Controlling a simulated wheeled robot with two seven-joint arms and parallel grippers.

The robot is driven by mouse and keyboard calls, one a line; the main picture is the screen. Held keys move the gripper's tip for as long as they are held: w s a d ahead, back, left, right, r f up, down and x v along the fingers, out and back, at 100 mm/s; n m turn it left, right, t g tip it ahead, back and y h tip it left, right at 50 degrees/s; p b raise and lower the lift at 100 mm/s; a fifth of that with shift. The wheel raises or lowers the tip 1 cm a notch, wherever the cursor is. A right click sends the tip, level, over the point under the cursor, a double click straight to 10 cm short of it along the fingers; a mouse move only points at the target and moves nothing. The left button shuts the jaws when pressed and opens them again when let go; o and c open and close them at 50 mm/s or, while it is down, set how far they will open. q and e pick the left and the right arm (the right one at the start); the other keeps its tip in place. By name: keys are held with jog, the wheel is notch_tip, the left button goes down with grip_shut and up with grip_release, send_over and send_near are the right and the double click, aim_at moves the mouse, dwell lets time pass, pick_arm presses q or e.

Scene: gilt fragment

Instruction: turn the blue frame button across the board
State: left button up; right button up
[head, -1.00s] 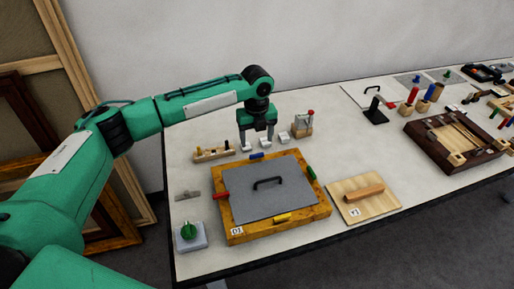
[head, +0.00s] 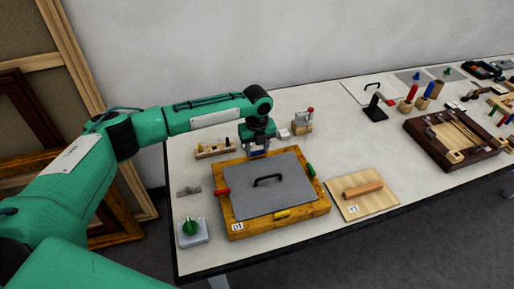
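The blue frame button (head: 257,153) sits on the far rail of the wooden frame (head: 318,205), which holds a grey board (head: 250,206) with a black handle (head: 268,180). My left gripper (head: 258,152) is down at the blue button from above, its fingers apart on either side of it. The fingers hide much of the button, so its exact angle and any contact are hard to see. A red button (head: 222,191) is on the left rail, a yellow one (head: 282,215) on the near rail and a green one (head: 311,170) on the right rail. My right gripper is out of view.
A green knob on a grey base (head: 192,232) stands left of the frame. A wooden board with a rolled handle (head: 362,189) lies to the right. A dark tray (head: 458,160) is farther right.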

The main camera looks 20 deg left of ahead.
pick_arm(q)
jog(key=shift+r+n+p, duration=0.2)
jog(key=shift+n+p, duration=0.9)
jog(key=shift+p, duration=0.1)
jog(key=n+p, duration=0.4)
jog(key=n, duration=0.2)
jog(key=shift+p, duration=0.4)
jog(key=n+p, duration=0.3)
jog(key=n, duration=0.2)
jog(key=shift+n+p, duration=0.3)
jog(key=shift+p, duration=0.05)
jog(key=shift+f+n+p, duration=0.1)
jog(key=shift+n+p, duration=1.1)
jog(key=shift+n, duration=0.8)
jog(key=o, duration=1)
